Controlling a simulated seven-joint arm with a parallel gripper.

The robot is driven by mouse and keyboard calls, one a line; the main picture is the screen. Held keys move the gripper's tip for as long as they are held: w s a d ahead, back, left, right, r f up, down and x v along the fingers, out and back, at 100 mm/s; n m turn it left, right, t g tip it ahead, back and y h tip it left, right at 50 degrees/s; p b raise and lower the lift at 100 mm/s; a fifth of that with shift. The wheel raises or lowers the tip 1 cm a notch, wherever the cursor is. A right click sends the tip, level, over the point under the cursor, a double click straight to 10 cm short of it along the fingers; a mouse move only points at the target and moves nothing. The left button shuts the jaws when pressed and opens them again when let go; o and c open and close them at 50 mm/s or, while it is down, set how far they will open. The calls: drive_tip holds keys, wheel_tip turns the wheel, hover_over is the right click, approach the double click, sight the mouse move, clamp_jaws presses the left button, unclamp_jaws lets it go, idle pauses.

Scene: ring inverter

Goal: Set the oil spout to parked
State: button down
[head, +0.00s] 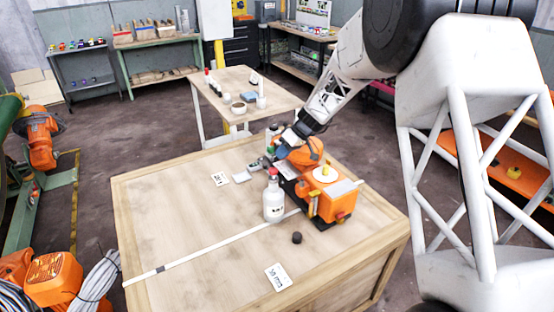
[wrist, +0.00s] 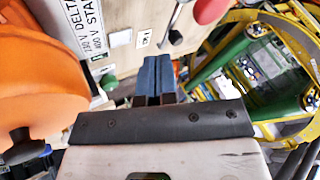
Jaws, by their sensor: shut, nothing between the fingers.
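An orange machine (head: 328,195) with a yellow knob on its round white top stands on the wooden workbench (head: 190,225). A white bottle (head: 273,203) with a red cap stands upright beside it. I cannot tell for sure which part is the oil spout. My gripper (head: 287,142) is at the far side of the machine, by its rounded orange part; its fingertips are hard to make out there. In the wrist view my gripper (wrist: 158,64) has its dark blue fingers together, with nothing between them. A red rounded part (wrist: 209,10) and a thin metal lever (wrist: 173,36) lie just ahead of the fingertips.
A voltage label (wrist: 86,24) reading DELTA and STAR is left of the fingers. A large orange body (wrist: 40,75) fills the left side. A black knob (head: 297,238) and a white card (head: 278,277) lie on the bench front. The bench's left side is mostly clear.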

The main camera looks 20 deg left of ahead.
drive_tip(key=shift+v, duration=2.75)
drive_tip(key=shift+s, duration=0.1)
drive_tip(key=s+d+r+m+t+h, duration=0.1)
drive_tip(key=s+d+r+m+h, duration=0.15)
drive_tip(key=s+d+r, duration=0.6)
drive_tip(key=s+d+r+m+t+h, duration=0.15)
drive_tip(key=s+d+r+m, duration=0.35)
drive_tip(key=s+d, duration=0.7)
drive_tip(key=s+d+m+t+h, duration=0.1)
drive_tip(key=s+d+m, duration=0.1)
drive_tip(key=s+d, duration=0.3)
drive_tip(key=s+d+m+h, duration=0.1)
drive_tip(key=s+d, duration=0.4)
drive_tip(key=s, duration=0.8)
drive_tip(key=s+d+m+t+h, duration=0.1)
drive_tip(key=s+d+m, duration=0.2)
drive_tip(key=s, duration=0.7)
drive_tip(key=shift+d+r+t, duration=0.15)
drive_tip(key=shift+d+t, duration=0.2)
drive_tip(key=shift+d, duration=0.85)
